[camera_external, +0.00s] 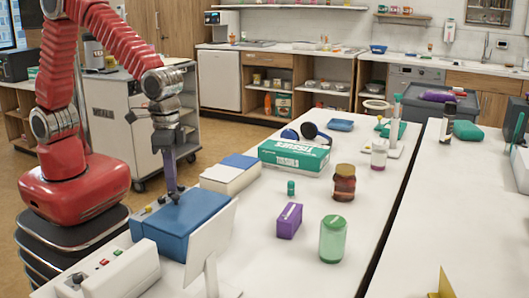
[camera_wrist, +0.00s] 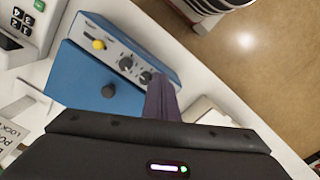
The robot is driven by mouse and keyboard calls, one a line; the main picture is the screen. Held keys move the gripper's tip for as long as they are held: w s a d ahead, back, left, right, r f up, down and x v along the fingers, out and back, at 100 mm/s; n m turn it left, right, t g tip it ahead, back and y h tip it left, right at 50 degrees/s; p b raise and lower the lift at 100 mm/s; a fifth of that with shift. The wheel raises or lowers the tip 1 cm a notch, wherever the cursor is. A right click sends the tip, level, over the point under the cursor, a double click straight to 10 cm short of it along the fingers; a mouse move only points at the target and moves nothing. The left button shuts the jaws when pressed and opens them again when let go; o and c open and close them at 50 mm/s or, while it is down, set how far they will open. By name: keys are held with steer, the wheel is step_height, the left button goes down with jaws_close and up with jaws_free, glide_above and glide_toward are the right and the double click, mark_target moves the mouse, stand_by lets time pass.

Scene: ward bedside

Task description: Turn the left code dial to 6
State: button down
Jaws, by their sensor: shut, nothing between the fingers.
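The blue box (camera_external: 192,222) stands on the white table, with its grey-blue panel (camera_wrist: 110,35) facing my base. In the wrist view the panel carries a yellow knob (camera_wrist: 99,45), a dark dial (camera_wrist: 126,62) in the middle, and another dark dial (camera_wrist: 145,77) nearest my fingers.
A white-and-blue box (camera_external: 230,175) and green tissue box (camera_external: 293,156) lie beyond.

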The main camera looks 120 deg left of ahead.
steer(key=shift+s+a, duration=0.35)
steer(key=shift+a, duration=0.55)
stand_by(0.8)
steer(key=shift+s, duration=0.1)
steer(key=shift+s+d, duration=0.1)
steer(key=shift+s, duration=0.2)
step_height(320, 180, up, 6)
stand_by(0.9)
